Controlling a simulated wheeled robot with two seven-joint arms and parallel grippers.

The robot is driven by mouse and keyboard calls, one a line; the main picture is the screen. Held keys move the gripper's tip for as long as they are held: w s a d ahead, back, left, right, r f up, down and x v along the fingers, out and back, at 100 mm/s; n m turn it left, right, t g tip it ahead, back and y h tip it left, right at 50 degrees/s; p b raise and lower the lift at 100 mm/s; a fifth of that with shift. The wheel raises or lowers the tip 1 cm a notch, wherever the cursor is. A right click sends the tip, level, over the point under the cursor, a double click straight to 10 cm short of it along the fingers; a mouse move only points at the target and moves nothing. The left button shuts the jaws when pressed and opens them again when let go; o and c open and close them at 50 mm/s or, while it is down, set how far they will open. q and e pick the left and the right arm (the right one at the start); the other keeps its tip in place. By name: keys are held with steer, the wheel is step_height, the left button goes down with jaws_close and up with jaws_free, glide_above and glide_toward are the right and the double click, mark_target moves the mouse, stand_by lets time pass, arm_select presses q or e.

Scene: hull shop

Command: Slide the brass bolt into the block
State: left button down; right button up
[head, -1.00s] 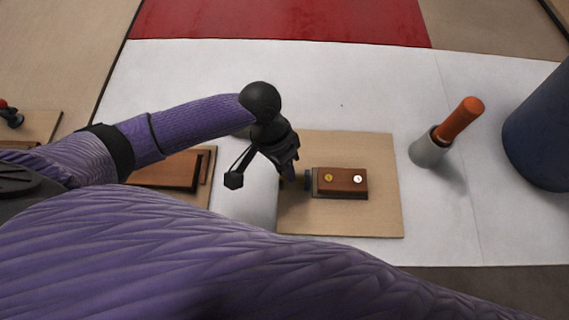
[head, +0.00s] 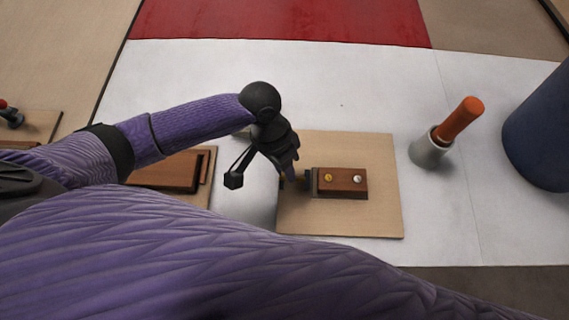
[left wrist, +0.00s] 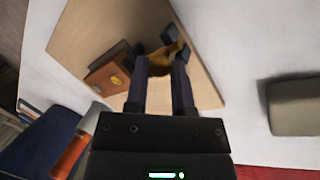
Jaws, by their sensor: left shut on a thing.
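The brown block (head: 346,178), with one brass-coloured and one silver dot on top, sits on a light wooden board (head: 375,222). It also shows in the left wrist view (left wrist: 104,80). My left gripper (head: 291,173) is low over the board, just left of the block. In the left wrist view its two fingers (left wrist: 160,70) are closed about the brass bolt (left wrist: 163,58), beside the block. Dark pieces (left wrist: 176,40) stand close to the bolt. Most of the bolt is hidden in the head view, and I cannot tell whether its tip is inside the block. My right gripper is out of view.
A grey cup (head: 428,150) holding an orange-handled thing (head: 460,120) stands right of the board. A large dark blue cylinder (head: 545,130) is at the far right. Another board with a brown wooden piece (head: 165,172) lies left. The white surface behind is clear.

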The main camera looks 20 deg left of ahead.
mark_target(306, 181)
arm_select(q)
steer(key=d, duration=0.1)
steer(key=w+d+p, duration=0.1)
steer(key=d, duration=0.1)
steer(key=shift+d+r, duration=0.1)
stand_by(0.3)
steer(key=shift+c, duration=2.3)
jaws_free()
steer(key=shift+d, duration=0.1)
steer(key=p+v, duration=0.4)
steer(key=v, duration=0.6)
